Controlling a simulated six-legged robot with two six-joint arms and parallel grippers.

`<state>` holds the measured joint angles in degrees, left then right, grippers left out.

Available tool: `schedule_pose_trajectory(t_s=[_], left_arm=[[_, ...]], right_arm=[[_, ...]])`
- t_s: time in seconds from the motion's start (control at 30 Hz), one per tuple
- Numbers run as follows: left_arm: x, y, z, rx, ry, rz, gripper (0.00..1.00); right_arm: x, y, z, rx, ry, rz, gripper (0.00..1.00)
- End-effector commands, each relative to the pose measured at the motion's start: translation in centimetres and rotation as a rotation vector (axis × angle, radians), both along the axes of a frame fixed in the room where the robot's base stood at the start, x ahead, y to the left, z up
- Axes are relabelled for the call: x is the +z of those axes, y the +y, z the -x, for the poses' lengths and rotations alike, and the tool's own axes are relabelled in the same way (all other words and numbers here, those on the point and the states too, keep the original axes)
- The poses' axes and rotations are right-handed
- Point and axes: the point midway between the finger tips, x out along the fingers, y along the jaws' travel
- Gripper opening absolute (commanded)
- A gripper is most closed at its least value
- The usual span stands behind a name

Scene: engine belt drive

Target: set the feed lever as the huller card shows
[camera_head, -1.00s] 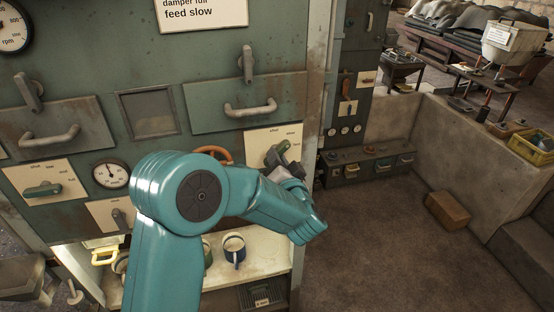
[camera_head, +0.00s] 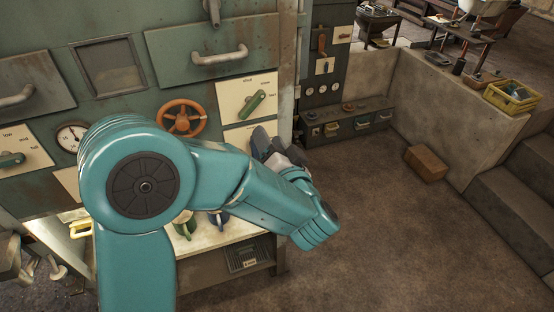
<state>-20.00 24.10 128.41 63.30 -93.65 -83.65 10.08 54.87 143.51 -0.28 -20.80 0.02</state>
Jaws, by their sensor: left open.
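The feed lever (camera_head: 252,104) is a green handle on a pale plate (camera_head: 262,84) marked shut, slow and fast. It points up and to the right; I cannot tell whether it lines up with slow or lies between slow and fast. My left gripper (camera_head: 264,143) is open, just below the lever and apart from it, in front of the lower pale plate. My left arm's teal links cover part of the panel. The huller card is out of the picture now. My right gripper is not in view.
An orange handwheel (camera_head: 182,118) is left of the lever. Another green lever (camera_head: 12,160) on a plate marked low, mid and full is at far left. A gauge (camera_head: 71,137) sits beside it. Mugs stand on the shelf below. The floor to the right is clear around a brown block (camera_head: 426,163).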

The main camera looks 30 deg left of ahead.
Motion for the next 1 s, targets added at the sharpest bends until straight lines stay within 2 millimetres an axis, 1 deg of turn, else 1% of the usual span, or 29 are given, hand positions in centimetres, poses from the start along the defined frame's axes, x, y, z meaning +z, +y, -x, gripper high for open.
schedule_pose_trajectory(t_s=[0.03, 0.2, 0.3, 0.43, 0.87, 0.93, 0.97, 1.0], left_arm=[[-0.2, -1.0, 0.6, -0.006, -0.002, 0.000, 0.47], [-0.1, -2.8, 2.2, -0.004, -0.002, 0.000, 0.47], [0.0, -3.2, 2.7, -0.001, -0.001, -0.001, 0.47], [0.1, -3.4, 2.9, 0.000, -0.001, -0.001, 0.47], [0.0, -3.1, 2.8, 0.005, 0.002, -0.001, 0.47], [-0.9, -1.9, 2.8, 0.035, 0.023, -0.006, 0.47], [-1.8, -1.2, 2.7, 0.054, 0.044, -0.012, 0.47], [-3.4, 0.1, 2.7, 0.086, 0.084, -0.023, 0.47]], right_arm=[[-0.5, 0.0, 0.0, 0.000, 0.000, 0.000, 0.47], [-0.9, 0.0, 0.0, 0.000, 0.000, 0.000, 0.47], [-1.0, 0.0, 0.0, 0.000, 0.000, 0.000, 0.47], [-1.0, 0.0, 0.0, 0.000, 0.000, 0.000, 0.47], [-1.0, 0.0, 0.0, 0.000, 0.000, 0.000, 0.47], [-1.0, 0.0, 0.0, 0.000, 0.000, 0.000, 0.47], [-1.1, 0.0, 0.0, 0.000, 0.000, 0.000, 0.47], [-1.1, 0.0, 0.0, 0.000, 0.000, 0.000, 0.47]])
